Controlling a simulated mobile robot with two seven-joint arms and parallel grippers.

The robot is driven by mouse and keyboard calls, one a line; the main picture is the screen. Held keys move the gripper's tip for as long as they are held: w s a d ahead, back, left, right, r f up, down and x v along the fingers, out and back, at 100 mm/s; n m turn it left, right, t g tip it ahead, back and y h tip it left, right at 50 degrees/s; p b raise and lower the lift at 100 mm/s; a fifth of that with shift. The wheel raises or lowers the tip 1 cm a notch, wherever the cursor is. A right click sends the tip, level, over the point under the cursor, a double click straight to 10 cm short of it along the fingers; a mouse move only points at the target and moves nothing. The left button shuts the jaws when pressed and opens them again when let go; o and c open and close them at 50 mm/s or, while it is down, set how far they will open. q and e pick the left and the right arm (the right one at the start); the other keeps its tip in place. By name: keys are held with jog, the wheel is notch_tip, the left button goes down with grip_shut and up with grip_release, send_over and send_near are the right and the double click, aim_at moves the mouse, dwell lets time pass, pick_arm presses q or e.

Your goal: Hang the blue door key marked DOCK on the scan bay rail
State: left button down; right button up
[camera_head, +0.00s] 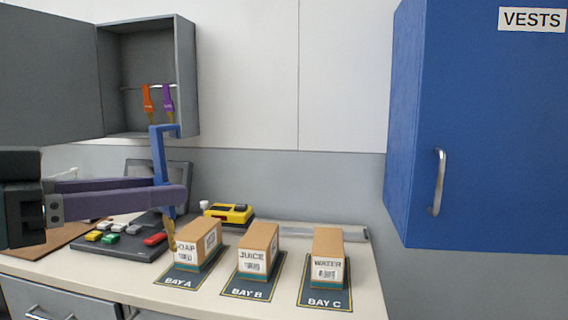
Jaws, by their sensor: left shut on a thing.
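My left gripper (172,194) comes in from the left and is shut on a blue key (158,148), which hangs upright from a hooked top. Its gold lower end reaches down beside the SOAP box. The fingers cover the key's middle, and no DOCK marking is readable. The key's top is in front of the open grey cabinet's lower edge; how far apart they are I cannot tell. A grey bar (352,234) lies along the back of the counter behind the boxes; I cannot tell if it is the scan bay rail. My right gripper is not in view.
The open grey cabinet (187,75) has a rail with an orange key (148,98) and a purple key (169,98). Boxes SOAP (186,256), JUICE (252,260) and WATER (327,268) stand on bay mats. A yellow device (229,213) sits behind. A blue VESTS cabinet (480,150) juts out right.

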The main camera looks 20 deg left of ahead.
pick_arm(q)
notch_tip(320, 180, down, 37)
jog(key=n+y+b, duration=0.7)
jog(key=y+b, duration=0.2)
jog(key=b, duration=1.3)
jog(key=b+x, duration=0.3)
jog(key=x, duration=0.6)
jog(key=shift+d+f+b, duration=0.25)
jog(key=shift+f+b, duration=0.05)
jog(key=shift+f, duration=0.05)
jog(key=shift+c, duration=1.8)
grip_release()
